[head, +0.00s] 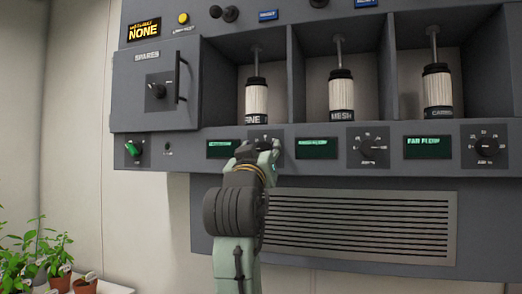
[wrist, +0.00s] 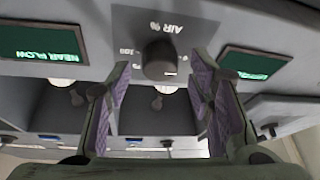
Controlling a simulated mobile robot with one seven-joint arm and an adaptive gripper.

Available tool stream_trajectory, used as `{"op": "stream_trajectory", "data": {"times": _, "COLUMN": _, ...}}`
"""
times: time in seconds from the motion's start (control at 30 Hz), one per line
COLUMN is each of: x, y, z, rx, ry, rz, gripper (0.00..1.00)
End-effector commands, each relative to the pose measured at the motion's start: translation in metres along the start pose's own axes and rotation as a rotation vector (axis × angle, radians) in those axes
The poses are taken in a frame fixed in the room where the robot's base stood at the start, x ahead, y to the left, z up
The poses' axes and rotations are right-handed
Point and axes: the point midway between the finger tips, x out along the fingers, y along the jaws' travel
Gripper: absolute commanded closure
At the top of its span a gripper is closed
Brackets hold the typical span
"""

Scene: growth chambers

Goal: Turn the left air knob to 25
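The left air knob is a dark round knob (wrist: 160,60) on a dark plate marked AIR %, seen upside down in the wrist view. My gripper (wrist: 162,66) is open, with one purple-padded finger on each side of the knob and a gap to it on both sides. In the head view my gripper (head: 262,150) is in front of the left dial plate (head: 264,134) and hides the knob. The knob's pointer and its setting cannot be read in either view.
Two other dials, a middle one (head: 370,147) and a right one (head: 486,147), sit along the same panel. Green-lit displays (head: 316,148) sit between dials. Canisters (head: 341,95) stand in bays above, a vent grille (head: 360,225) lies below, and potted plants (head: 58,275) stand at lower left.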

Motion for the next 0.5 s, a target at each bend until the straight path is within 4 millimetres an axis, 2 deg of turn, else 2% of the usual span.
{"op": "stream_trajectory", "data": {"times": 0.07, "x": -0.0002, "y": -0.0001, "z": -0.0001, "rx": 0.0, "ry": 0.0, "rz": 0.0, "gripper": 0.57}}
{"op": "stream_trajectory", "data": {"times": 0.5, "x": -0.0004, "y": -0.0002, "z": -0.0004, "rx": 0.0, "ry": 0.0, "rz": 0.0, "gripper": 0.86}}
